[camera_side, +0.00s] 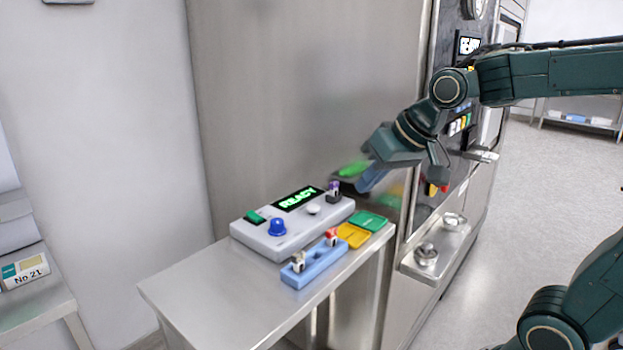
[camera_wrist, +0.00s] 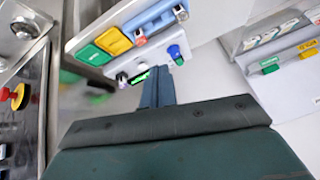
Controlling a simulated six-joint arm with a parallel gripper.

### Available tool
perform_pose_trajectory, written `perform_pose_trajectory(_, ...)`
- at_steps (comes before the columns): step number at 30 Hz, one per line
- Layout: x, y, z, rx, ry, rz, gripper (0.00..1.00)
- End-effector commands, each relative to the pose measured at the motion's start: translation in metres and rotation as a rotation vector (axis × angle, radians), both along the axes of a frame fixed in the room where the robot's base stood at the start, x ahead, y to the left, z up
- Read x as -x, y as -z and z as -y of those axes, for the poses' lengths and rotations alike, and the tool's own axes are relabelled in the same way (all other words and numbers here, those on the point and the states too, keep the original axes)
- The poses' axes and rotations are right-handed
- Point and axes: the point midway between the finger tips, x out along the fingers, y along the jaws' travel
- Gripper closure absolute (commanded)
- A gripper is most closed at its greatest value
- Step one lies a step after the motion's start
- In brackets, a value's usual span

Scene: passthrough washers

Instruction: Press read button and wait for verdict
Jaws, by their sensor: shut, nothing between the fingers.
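The reader box (camera_side: 292,235) is a light grey unit on the metal bench, its display (camera_side: 297,198) showing "READY" in green. On its top are a white round button (camera_side: 313,209), a blue knob (camera_side: 277,227) and a green switch (camera_side: 254,217); no label for the read button is legible. A purple-capped vial (camera_side: 333,187) stands at its right end. My gripper (camera_side: 365,185) is shut and empty, above and right of the box, apart from it. In the wrist view, the shut fingers (camera_wrist: 158,85) overlap the box's image and hide part of it.
A blue rack (camera_side: 316,262) with two vials stands before the box. A yellow pad (camera_side: 353,235) and green pad (camera_side: 368,221) lie beside it. A metal cabinet with a shelf (camera_side: 440,245) carrying two round metal pieces stands right. The bench's left front is bare.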

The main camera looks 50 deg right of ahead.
Motion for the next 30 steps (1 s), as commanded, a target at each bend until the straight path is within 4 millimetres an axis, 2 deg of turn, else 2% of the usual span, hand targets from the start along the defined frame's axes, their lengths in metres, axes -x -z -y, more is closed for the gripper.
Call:
perform_pose_trajectory(3,-0.027,0.0,0.008,-0.034,0.039,0.016,1.0)
perform_pose_trajectory(11,-0.082,0.003,0.029,-0.112,0.12,0.059,1.0)
perform_pose_trajectory(21,-0.15,0.018,0.065,-0.226,0.23,0.117,1.0)
perform_pose_trajectory(30,-0.189,0.033,0.093,-0.305,0.3,0.157,1.0)
